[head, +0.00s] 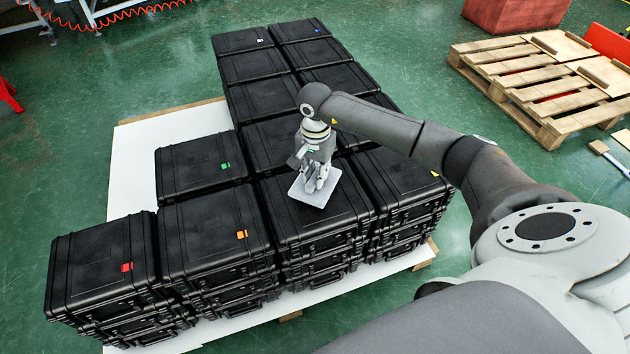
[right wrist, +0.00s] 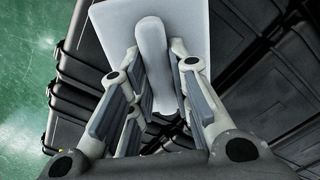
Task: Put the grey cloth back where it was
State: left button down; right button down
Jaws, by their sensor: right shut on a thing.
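The grey cloth (head: 301,193) is a light grey, flat square at the lid of a black case (head: 313,222) in the front row. I cannot tell whether it touches the lid or is just above it. My right gripper (head: 318,180) points down over it, shut on the cloth. In the right wrist view the cloth (right wrist: 199,30) spreads beyond the fingers, with a raised ridge (right wrist: 152,60) between them. The right gripper (right wrist: 160,95) fills the middle of that view. My left gripper is not in view.
Black cases stand in stacks of uneven height on a white-topped pallet (head: 135,185). Some lids bear coloured tags, such as red (head: 127,267) and orange (head: 242,235). Wooden pallets (head: 545,85) lie at the upper right. Green floor (head: 95,105) is clear at the left.

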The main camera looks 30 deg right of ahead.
aim_at(315, 175)
notch_tip(315, 175, down, 3)
jog(key=shift+s+a+r, duration=0.1)
jog(key=shift+r, duration=0.1)
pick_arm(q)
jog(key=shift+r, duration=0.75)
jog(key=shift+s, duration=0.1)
pick_arm(e)
jog(key=shift+f, duration=0.1)
jog(key=c, duration=1.3)
grip_release()
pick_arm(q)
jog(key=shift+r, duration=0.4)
pick_arm(e)
jog(key=shift+r, duration=0.2)
pick_arm(q)
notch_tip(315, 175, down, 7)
jog(key=p, duration=0.1)
jog(key=shift+p, duration=0.3)
pick_arm(e)
notch_tip(315, 175, up, 12)
jog(key=shift+f, duration=0.1)
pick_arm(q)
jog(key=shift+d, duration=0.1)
